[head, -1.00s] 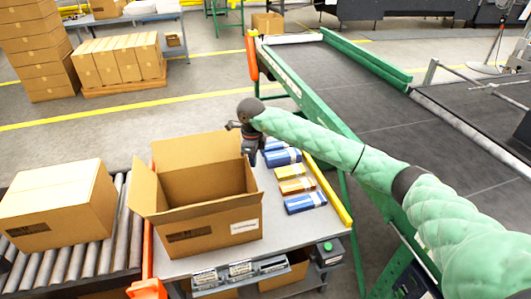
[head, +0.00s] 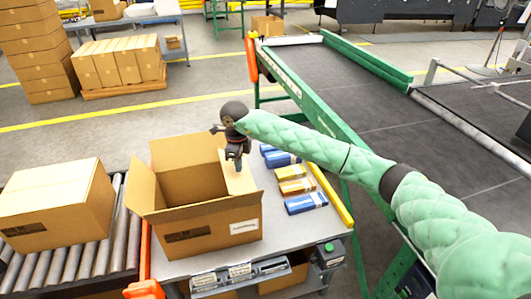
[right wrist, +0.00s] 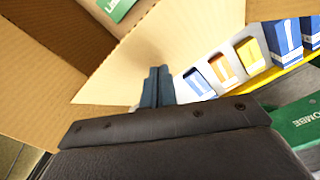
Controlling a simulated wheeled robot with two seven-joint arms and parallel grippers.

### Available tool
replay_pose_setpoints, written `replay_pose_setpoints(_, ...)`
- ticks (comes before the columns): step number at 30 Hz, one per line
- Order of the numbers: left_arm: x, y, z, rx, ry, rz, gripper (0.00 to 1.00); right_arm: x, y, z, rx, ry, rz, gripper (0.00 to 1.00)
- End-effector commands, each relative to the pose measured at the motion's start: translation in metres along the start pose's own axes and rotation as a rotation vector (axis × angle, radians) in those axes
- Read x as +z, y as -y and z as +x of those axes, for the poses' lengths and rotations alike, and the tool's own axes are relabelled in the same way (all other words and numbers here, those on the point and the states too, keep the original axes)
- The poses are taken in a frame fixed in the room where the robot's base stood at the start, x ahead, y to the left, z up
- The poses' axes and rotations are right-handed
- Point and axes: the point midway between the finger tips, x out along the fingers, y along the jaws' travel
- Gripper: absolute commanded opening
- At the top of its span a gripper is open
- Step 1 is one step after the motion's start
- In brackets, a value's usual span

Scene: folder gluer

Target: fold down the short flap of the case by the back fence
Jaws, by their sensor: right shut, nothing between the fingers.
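The open case (head: 205,233) stands on the grey table, its left flap (head: 145,185) leaning outward and its back flap (head: 187,150) upright. The short right flap (head: 238,180) tilts inward over the opening, and it also shows in the right wrist view (right wrist: 165,42). My right gripper (head: 237,164) is shut and empty, at the top of that short flap. In the right wrist view its fingertips (right wrist: 157,72) overlap the flap; I cannot tell whether they touch. My left gripper is not in view.
Several blue and orange cartons (head: 297,187) lie right of the case, beside a yellow rail (head: 331,192). A closed case (head: 55,205) sits on the roller conveyor (head: 95,255) at left. A green-framed belt (head: 350,80) runs behind.

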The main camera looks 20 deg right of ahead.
Motion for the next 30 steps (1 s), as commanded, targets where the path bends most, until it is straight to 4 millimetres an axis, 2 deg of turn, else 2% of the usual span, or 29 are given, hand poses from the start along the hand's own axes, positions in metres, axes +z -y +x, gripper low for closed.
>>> replay_pose_setpoints(11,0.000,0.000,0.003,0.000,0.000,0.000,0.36,0.003,-0.001,0.003,0.000,0.000,0.001,0.00)
replay_pose_setpoints(21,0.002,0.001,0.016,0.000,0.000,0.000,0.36,0.019,-0.009,0.016,-0.001,0.001,0.001,0.00)
replay_pose_setpoints(30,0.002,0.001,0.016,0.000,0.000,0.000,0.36,0.020,-0.010,0.017,-0.001,0.000,0.001,0.00)
